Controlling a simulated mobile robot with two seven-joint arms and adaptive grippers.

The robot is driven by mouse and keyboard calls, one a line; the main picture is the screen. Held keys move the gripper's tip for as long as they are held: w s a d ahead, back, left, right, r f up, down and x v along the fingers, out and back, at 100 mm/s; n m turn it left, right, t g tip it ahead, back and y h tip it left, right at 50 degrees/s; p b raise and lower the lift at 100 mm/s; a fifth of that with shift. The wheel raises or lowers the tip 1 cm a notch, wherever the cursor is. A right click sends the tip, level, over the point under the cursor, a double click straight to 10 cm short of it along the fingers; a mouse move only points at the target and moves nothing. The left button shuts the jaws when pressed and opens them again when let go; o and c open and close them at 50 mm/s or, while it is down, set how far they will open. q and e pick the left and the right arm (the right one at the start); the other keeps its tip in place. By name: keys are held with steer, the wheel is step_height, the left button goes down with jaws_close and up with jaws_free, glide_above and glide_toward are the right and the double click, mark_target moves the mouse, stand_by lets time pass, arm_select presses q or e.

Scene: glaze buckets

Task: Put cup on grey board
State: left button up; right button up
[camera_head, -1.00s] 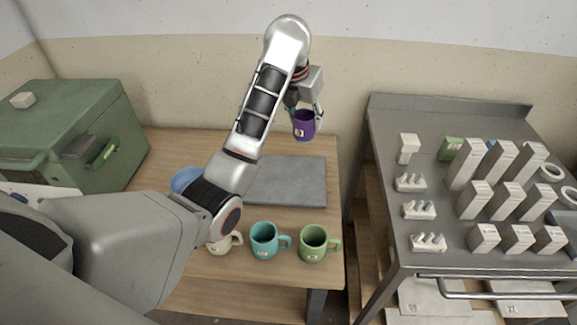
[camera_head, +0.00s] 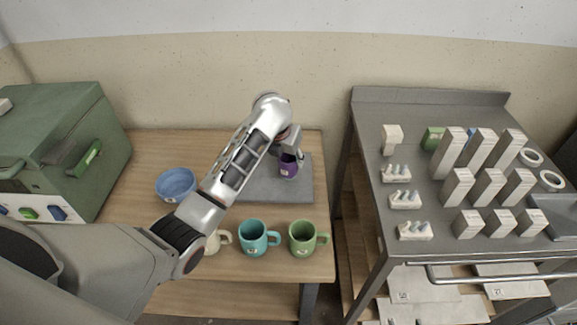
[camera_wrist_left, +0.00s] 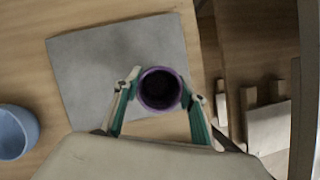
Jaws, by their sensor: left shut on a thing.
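A purple cup (camera_head: 288,166) is held in my left gripper (camera_head: 290,152) over the right part of the grey board (camera_head: 262,190). The cup looks upright. In the left wrist view the purple cup (camera_wrist_left: 160,89) sits between the two fingers of my left gripper (camera_wrist_left: 158,95), with its dark inside facing the camera. The grey board (camera_wrist_left: 95,70) lies flat on the wooden table beneath. I cannot tell whether the cup's base touches the board. My right gripper is not in view.
A teal cup (camera_head: 253,238), a green cup (camera_head: 302,238) and a partly hidden cream cup (camera_head: 215,241) stand along the front. A blue bowl (camera_head: 176,184) is left of the board. A green box (camera_head: 62,150) stands at left. A grey metal table (camera_head: 365,200) with blocks is at right.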

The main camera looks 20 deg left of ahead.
arm_select(q)
steer(key=shift+f, duration=1.65)
steer(key=o, duration=1.2)
steer(key=shift+f, duration=0.15)
steer(key=shift+o, duration=0.2)
steer(key=v, duration=1.2)
